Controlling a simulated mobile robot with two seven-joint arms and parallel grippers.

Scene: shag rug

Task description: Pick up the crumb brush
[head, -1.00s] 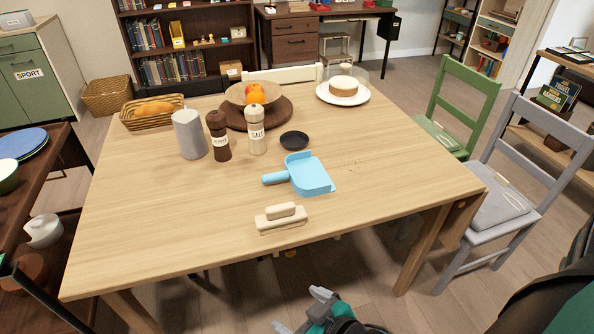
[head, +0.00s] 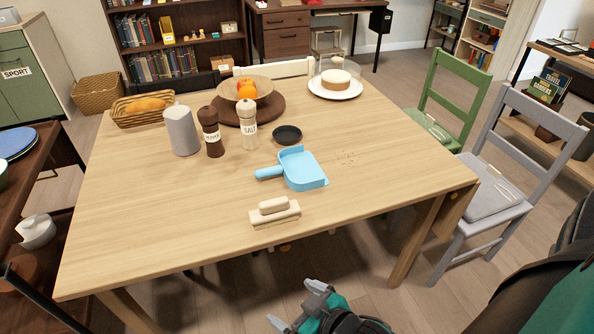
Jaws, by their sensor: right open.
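The crumb brush (head: 274,213) lies near the front edge of the wooden table (head: 150,230). It has a pale wooden block with a rounded grip on top. A light blue dustpan (head: 304,170) lies just behind it, its handle pointing left. My right gripper (head: 293,304) is open and empty at the bottom of the head view, in front of the table and apart from the brush. My left gripper is not in view.
Behind the dustpan stand a salt mill (head: 248,126), a pepper mill (head: 211,133), a grey canister (head: 181,131) and a small black dish (head: 287,135). A grey chair (head: 497,190) and a green chair (head: 437,125) stand right. The table's front left is clear.

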